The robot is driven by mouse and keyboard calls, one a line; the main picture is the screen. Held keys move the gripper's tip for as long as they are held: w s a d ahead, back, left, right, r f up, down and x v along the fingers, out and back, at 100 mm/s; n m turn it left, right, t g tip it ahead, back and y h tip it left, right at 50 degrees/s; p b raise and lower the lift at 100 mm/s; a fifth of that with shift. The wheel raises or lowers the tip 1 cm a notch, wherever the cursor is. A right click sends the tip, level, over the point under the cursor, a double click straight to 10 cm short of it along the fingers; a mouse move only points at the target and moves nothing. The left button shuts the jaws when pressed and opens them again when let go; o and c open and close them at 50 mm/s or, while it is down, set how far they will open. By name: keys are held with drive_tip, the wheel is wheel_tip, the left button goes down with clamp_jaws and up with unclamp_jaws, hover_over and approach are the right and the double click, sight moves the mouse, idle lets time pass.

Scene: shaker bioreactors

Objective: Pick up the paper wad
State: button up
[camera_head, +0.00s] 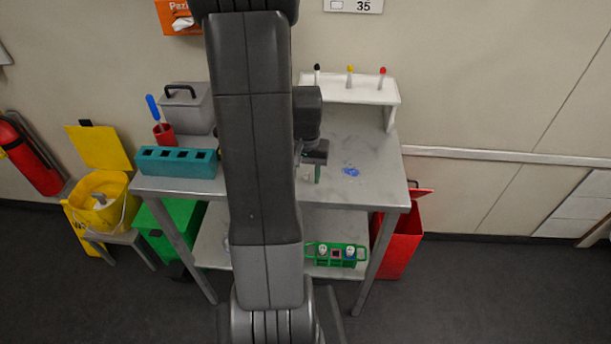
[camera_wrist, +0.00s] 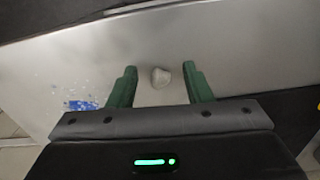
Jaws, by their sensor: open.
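The paper wad (camera_wrist: 160,78) is a small, crumpled, greyish-white lump on the grey tabletop in the wrist view. My gripper (camera_wrist: 159,80) is open, with its two green fingers apart. In the wrist view the wad shows between the fingertips, with a gap on either side. I cannot tell how high the fingertips are above the table. In the head view my gripper (camera_head: 316,172) is partly hidden by my arm, over the metal table (camera_head: 345,196). The wad is not visible there.
A blue patch (camera_head: 351,171) marks the tabletop right of my gripper. A teal block with holes (camera_head: 176,162), a red cup (camera_head: 164,134) and a grey box (camera_head: 187,110) stand left. A white rack (camera_head: 348,91) stands behind.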

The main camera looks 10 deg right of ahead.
clamp_jaws()
drive_tip(key=shift+r, duration=0.1)
idle(0.3)
